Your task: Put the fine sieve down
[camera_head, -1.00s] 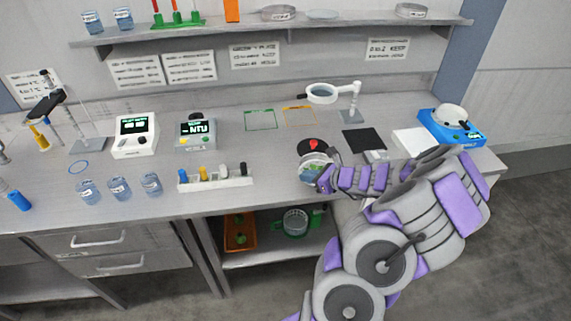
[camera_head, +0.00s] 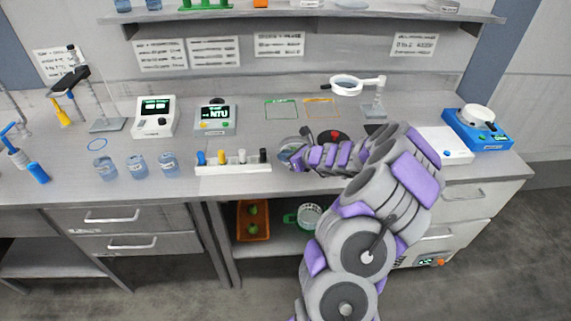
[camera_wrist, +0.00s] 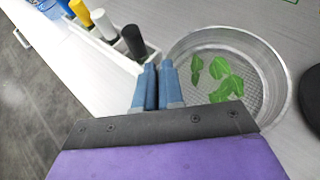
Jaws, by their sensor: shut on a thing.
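The fine sieve, a round pale metal ring with a mesh floor, fills the right of the wrist view (camera_wrist: 258,86). Several green leaves (camera_wrist: 222,80) lie in it. My gripper (camera_wrist: 158,72) is shut on its near left rim. In the head view, the sieve (camera_head: 289,151) is small and partly hidden by my gripper (camera_head: 297,157), near the right end of the white vial rack. Whether it touches the counter or hangs just above it, I cannot tell.
The white rack (camera_head: 232,168) with coloured caps stands close left of the sieve. A black disc with a red middle (camera_head: 333,136) lies behind it. Green (camera_head: 281,110) and orange (camera_head: 321,107) outlines mark bare counter further back. A magnifier lamp (camera_head: 347,86) stands behind.

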